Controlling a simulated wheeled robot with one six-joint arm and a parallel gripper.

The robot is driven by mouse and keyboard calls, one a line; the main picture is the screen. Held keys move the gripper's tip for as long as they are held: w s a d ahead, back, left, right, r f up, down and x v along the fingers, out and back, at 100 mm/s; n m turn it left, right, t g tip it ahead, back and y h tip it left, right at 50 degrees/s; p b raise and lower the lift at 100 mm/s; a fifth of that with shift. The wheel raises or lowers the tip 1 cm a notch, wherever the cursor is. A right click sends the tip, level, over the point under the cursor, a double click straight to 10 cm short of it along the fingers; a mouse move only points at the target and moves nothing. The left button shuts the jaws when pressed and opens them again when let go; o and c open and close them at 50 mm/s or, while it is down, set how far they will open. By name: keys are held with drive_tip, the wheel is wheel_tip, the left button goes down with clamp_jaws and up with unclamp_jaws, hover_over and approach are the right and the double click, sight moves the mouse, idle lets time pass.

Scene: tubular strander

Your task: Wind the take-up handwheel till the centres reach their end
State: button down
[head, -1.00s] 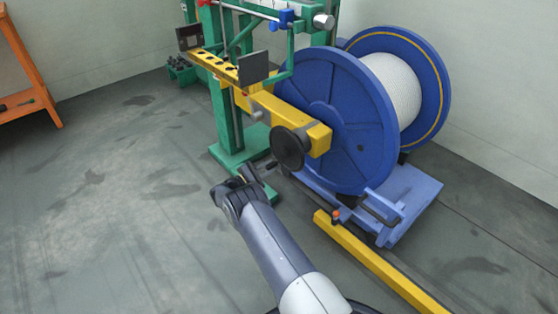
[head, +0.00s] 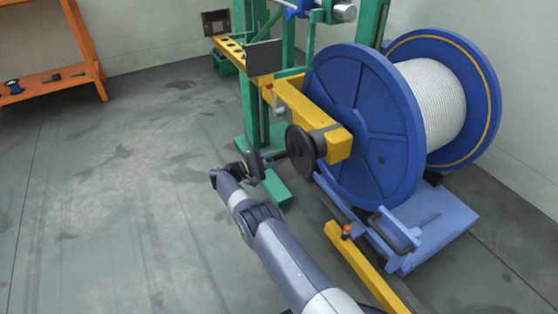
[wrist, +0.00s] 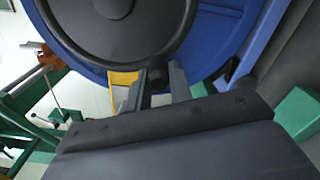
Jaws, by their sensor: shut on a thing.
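The take-up handwheel (head: 301,147) is a black disc on the end of a yellow arm (head: 290,106), in front of the blue reel. It fills the top of the wrist view (wrist: 115,25). My gripper (head: 276,158) reaches the wheel's near lower side. In the wrist view my gripper (wrist: 155,86) is shut on the wheel's dark handle (wrist: 158,76), which sits between the two fingers at the rim. The blue reel (head: 360,125) with white rope stands right behind the wheel. The centres themselves cannot be made out.
A yellow floor rail (head: 365,268) with an orange-topped button (head: 347,229) lies to the right of my arm. An orange bench (head: 60,80) is at the far left. The floor at left is clear.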

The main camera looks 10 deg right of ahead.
drive_tip(key=shift+r, duration=0.1)
drive_tip(key=c, duration=1.3)
unclamp_jaws()
drive_tip(key=shift+d, duration=0.1)
drive_tip(key=shift+o, duration=0.2)
